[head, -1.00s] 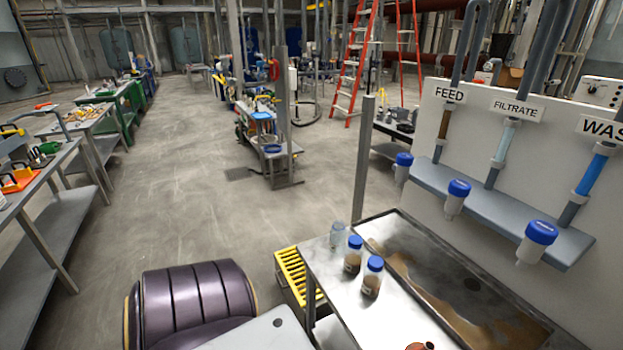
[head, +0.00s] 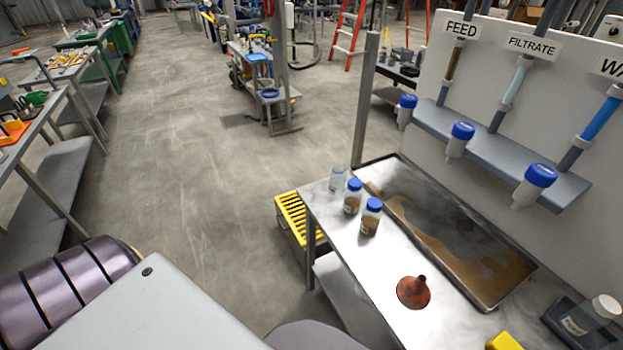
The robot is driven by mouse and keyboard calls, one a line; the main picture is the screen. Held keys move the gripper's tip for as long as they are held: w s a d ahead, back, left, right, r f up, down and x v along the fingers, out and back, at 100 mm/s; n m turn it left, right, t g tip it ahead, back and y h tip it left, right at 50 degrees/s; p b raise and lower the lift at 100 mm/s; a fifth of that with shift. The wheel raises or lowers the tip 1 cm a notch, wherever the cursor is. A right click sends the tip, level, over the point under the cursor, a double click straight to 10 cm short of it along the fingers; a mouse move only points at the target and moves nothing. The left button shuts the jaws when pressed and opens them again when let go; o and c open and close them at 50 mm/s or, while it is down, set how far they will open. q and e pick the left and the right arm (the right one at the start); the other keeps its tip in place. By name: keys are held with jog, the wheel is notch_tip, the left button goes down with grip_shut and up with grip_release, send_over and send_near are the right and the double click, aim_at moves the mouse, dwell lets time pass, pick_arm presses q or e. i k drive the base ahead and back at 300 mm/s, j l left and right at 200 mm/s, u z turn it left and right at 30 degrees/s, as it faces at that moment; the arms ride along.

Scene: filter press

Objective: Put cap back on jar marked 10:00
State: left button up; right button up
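Two jars with blue caps and brown contents, a nearer one (head: 371,219) and a farther one (head: 352,199), stand on the steel bench (head: 352,262). A clear jar (head: 337,179) with no blue cap visible stands behind them at the bench's far left corner. A clear jar with a pale end and a label (head: 578,322) is tilted or lying on a dark holder at the lower right. The labels are too small to read, so I cannot tell which jar is marked 10:00. No loose cap is clear to me. Neither gripper is in view.
A stained sink tray (head: 428,232) is set into the bench. A reddish-brown funnel-like thing (head: 413,291) and a yellow object (head: 505,342) are at the front. Blue-topped valves (head: 461,133) project beneath the FEED and FILTRATE signs. A yellow grated box (head: 292,215) stands left of the bench.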

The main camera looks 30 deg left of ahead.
aim_at(338, 179)
jog(key=u, duration=0.85)
